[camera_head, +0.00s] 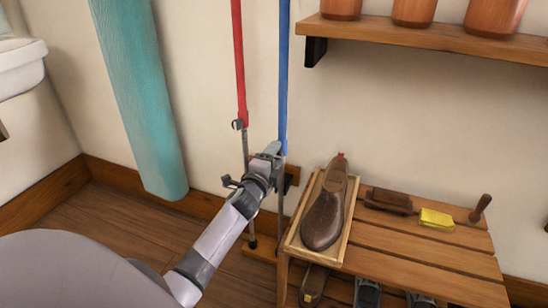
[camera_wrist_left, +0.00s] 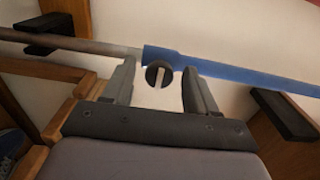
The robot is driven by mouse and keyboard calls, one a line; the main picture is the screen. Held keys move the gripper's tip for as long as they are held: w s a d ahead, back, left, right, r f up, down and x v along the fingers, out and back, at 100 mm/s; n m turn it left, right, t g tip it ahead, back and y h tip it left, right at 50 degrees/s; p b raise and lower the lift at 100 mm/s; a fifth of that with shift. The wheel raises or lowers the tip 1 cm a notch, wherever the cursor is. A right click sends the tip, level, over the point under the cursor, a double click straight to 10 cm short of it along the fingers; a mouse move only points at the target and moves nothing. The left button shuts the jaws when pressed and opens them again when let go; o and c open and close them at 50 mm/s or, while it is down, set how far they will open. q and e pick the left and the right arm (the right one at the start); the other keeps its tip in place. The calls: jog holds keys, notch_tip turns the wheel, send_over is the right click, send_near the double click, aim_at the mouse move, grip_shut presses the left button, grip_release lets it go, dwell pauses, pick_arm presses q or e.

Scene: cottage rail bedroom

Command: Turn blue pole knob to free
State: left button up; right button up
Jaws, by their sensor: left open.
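The blue pole (camera_head: 283,75) stands upright against the wall, right of a red pole (camera_head: 238,60). The blue pole also crosses the left wrist view (camera_wrist_left: 235,74), with a bare grey lower shaft (camera_wrist_left: 90,43) at its left. Its round dark knob (camera_wrist_left: 159,75) with a pale bar across its face sits by the blue tube's end. My left gripper (camera_wrist_left: 160,88) is open, its two fingers on either side of the knob, with gaps visible. In the head view my left gripper (camera_head: 270,150) hides the knob. My right gripper is not in view.
A wooden bench (camera_head: 420,262) stands at the right with a shoe (camera_head: 324,215) in a tray, a brush (camera_head: 388,201) and a yellow block (camera_head: 436,219). A wall shelf (camera_head: 430,36) is above. A rolled teal mat (camera_head: 143,90) leans at the left.

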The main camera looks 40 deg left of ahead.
pick_arm(q)
jog(key=p+v, duration=0.2)
jog(key=v, duration=0.5)
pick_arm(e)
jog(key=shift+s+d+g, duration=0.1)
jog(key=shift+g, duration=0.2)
